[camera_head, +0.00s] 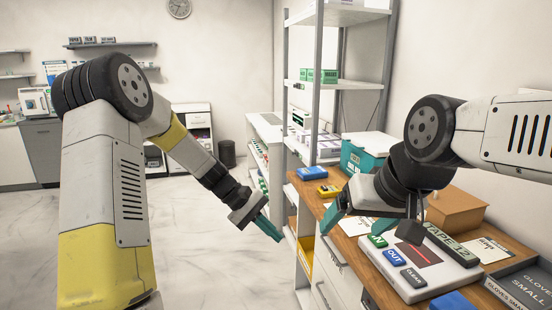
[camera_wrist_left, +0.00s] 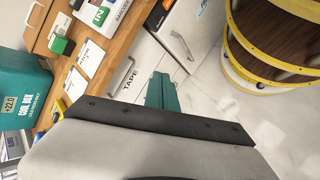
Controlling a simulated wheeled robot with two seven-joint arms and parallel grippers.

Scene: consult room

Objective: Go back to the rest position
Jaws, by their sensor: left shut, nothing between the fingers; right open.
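My left gripper (camera_head: 268,228) is shut and empty, held over open floor left of the wooden counter (camera_head: 309,193). Its teal fingers also show in the left wrist view (camera_wrist_left: 162,92), with the counter's drawer fronts beyond them. My right gripper (camera_head: 372,216) is above the counter at its left part, fingers apart. A grey box labelled TAPE 12 (camera_head: 452,244) lies close beside the right gripper, above the white scanner device (camera_head: 440,277); I cannot tell whether they touch.
A teal cool box (camera_head: 362,156), a blue box (camera_head: 311,173), a yellow device (camera_head: 329,191) and a cardboard box (camera_head: 457,208) stand on the counter. A glove box (camera_head: 524,289) is at the front right. A tall shelf rack (camera_head: 316,80) stands behind. The floor (camera_head: 210,250) at left is clear.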

